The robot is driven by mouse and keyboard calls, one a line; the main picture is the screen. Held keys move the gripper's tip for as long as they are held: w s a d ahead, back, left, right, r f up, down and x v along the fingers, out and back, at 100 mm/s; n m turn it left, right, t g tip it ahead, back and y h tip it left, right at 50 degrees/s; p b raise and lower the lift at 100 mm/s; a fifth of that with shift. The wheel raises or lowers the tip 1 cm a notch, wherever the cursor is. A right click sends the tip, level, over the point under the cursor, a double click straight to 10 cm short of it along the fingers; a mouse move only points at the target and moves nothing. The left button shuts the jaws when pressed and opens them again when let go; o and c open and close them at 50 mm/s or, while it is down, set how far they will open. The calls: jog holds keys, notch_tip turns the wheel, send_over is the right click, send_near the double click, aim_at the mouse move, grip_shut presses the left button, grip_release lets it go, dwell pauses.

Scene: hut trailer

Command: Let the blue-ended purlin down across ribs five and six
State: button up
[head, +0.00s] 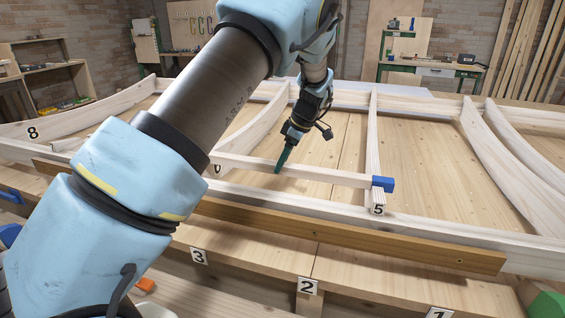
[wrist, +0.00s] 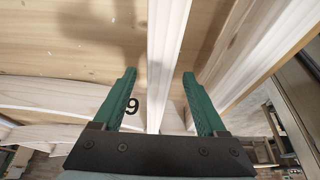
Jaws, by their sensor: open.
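The purlin (head: 330,176) is a pale bar with a blue end (head: 383,184). It lies across rib five (head: 373,130), its blue end at that rib near the "5" label. Its other end reaches toward rib six (head: 250,130), where my arm partly hides it and the label. My gripper (head: 280,165) is at the purlin between the two ribs, green fingers pointing down. In the wrist view, my gripper (wrist: 160,85) is open, with a finger on each side of the pale bar (wrist: 166,60) and gaps on both sides. An upside-down "6" label shows beside the left finger.
The long front beam (head: 420,222) of the frame runs below the ribs, with a browner board (head: 350,240) along it. More curved ribs (head: 490,140) stand at the right. Numbered labels mark the front ledge. A workbench (head: 430,70) stands at the back wall.

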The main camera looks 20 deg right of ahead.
jog(key=b+v, duration=0.2)
jog(key=v, duration=0.8)
jog(key=a+f+m+g+h, duration=0.2)
jog(key=a+m, duration=0.2)
jog(key=a, duration=1.8)
jog(key=s+a+f+m+h, duration=0.1)
jog(key=s+a+f+m, duration=0.2)
jog(key=s+a+m, duration=0.4)
jog(key=s+a, duration=0.7)
jog(key=a, duration=0.3)
jog(key=shift+a+t+h, duration=0.3)
jog(key=shift+a+t, duration=0.05)
jog(key=shift+t, duration=0.05)
